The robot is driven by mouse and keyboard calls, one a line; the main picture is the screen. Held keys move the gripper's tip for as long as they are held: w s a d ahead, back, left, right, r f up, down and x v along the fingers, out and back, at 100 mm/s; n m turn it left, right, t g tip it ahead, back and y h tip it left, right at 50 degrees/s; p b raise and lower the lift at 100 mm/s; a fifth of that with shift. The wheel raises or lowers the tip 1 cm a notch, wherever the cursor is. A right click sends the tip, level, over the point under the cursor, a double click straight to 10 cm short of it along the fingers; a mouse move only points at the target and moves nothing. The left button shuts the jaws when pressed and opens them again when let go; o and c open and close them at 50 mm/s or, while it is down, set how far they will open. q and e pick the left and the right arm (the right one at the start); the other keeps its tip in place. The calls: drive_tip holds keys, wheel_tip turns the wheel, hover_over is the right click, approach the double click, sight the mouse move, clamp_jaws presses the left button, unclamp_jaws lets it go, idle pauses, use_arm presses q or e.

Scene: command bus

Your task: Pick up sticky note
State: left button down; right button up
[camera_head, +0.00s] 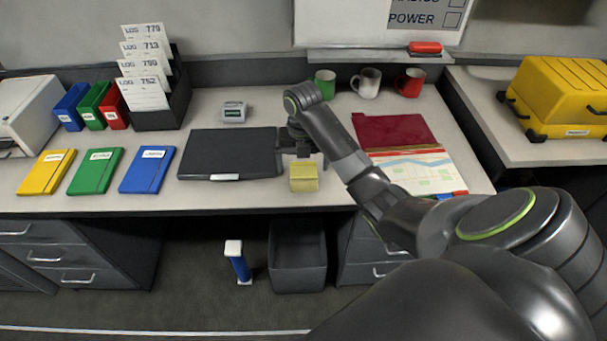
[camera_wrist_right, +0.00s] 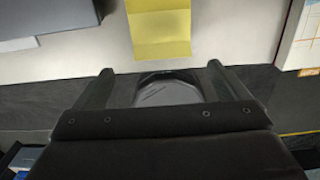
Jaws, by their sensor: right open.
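A yellow sticky note pad (camera_head: 304,178) lies on the desk near its front edge, just right of the closed dark laptop. It also shows at the top of the right wrist view (camera_wrist_right: 160,30), ahead of the fingertips. My right gripper (camera_head: 298,153) is over the desk just behind the pad in the head view, and its jaws are partly hidden by the arm. In the right wrist view the two fingers (camera_wrist_right: 159,70) are spread apart with nothing between them. My left gripper is in neither view.
The dark laptop (camera_head: 228,153) is close on the left. A map folder (camera_head: 415,172) with a red cover lies on the right. Mugs (camera_head: 368,84) stand at the back, and coloured notebooks (camera_head: 95,170) lie on the left. A grey bin (camera_head: 297,262) is below the desk.

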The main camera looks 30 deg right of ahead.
sight(304, 178)
wheel_tip(304, 178, down, 4)
drive_tip(key=shift+s+d+f, duration=0.1)
drive_tip(key=shift+s+f, duration=0.05)
drive_tip(key=c, duration=1.1)
